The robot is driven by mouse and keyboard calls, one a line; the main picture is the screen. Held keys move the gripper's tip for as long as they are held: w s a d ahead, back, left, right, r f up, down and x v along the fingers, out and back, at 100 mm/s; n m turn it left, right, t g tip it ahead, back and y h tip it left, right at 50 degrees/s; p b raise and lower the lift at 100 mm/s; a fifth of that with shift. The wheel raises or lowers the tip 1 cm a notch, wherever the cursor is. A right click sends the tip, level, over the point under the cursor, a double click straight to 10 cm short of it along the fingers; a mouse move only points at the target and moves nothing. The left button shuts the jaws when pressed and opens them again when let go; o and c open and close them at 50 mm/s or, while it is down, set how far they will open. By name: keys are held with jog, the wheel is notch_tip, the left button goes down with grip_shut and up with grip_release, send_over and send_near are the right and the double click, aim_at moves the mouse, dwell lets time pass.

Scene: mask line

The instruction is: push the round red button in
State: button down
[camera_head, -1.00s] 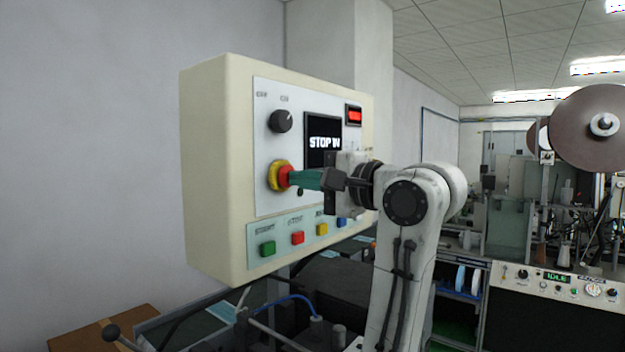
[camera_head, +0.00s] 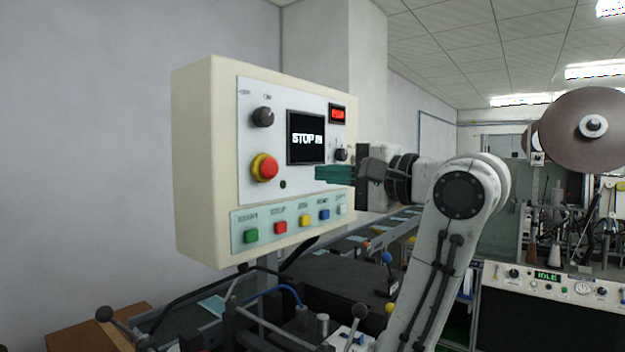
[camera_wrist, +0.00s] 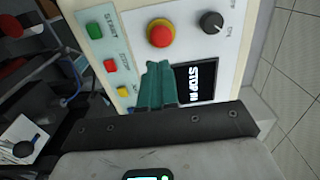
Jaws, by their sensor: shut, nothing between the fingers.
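The round red button (camera_head: 265,167) sits on a yellow collar on the left part of the white panel of a cream control box (camera_head: 203,165). In the wrist view the red button (camera_wrist: 160,36) shows beyond the fingertips. My gripper (camera_head: 318,174) has teal fingers shut together and empty. It is to the right of the button and clearly apart from it. A black display (camera_head: 305,138) above reads "STOP" and a second word that looks like "IN". In the wrist view my gripper (camera_wrist: 160,66) points toward the panel.
A black knob (camera_head: 263,117) is above the button. A row of small coloured buttons, including a green one (camera_head: 251,236) and a red one (camera_head: 280,228), lies below. A lit red indicator (camera_head: 338,114) is at upper right. Levers and a conveyor stand below the box.

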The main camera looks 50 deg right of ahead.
jog(key=shift+s+b, duration=0.35)
jog(key=shift+s, duration=1.55)
jog(key=shift+d, duration=0.1)
